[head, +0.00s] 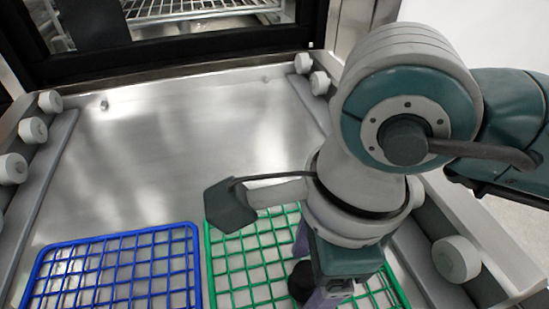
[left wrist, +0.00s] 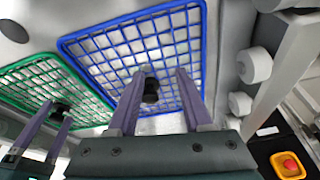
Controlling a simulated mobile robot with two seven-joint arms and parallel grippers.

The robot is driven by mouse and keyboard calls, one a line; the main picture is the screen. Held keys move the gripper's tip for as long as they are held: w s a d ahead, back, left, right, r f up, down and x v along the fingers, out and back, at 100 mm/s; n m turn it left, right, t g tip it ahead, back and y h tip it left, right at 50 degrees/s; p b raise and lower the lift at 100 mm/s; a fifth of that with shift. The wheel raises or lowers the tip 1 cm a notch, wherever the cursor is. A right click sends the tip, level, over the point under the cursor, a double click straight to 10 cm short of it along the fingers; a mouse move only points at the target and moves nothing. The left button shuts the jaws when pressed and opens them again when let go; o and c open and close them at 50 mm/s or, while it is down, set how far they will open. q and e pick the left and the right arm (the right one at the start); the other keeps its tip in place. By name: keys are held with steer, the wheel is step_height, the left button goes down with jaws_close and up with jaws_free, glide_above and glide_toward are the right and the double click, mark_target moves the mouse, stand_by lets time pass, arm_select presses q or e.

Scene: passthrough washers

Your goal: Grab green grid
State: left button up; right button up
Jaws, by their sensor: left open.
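The green grid (head: 240,265) lies on the metal tray at the lower middle of the head view, partly hidden by my right arm. It also shows at the left of the left wrist view (left wrist: 30,77). My right gripper (head: 308,270) is over it, its purple fingers apart, with a dark knob (head: 299,281) close to them. I cannot tell whether they touch it. My left gripper (left wrist: 162,72) is open over the blue grid (left wrist: 120,38), with a dark knob (left wrist: 150,90) between its fingers in the picture. The left gripper is outside the head view.
The blue grid (head: 120,270) lies left of the green one with a small gap. The metal tray (head: 190,140) is bare behind both grids. White rollers (head: 33,130) line both sides. A machine opening with a wire rack (head: 190,12) stands at the back.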

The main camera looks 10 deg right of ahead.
steer(key=shift+c, duration=0.3)
jaws_close()
stand_by(0.3)
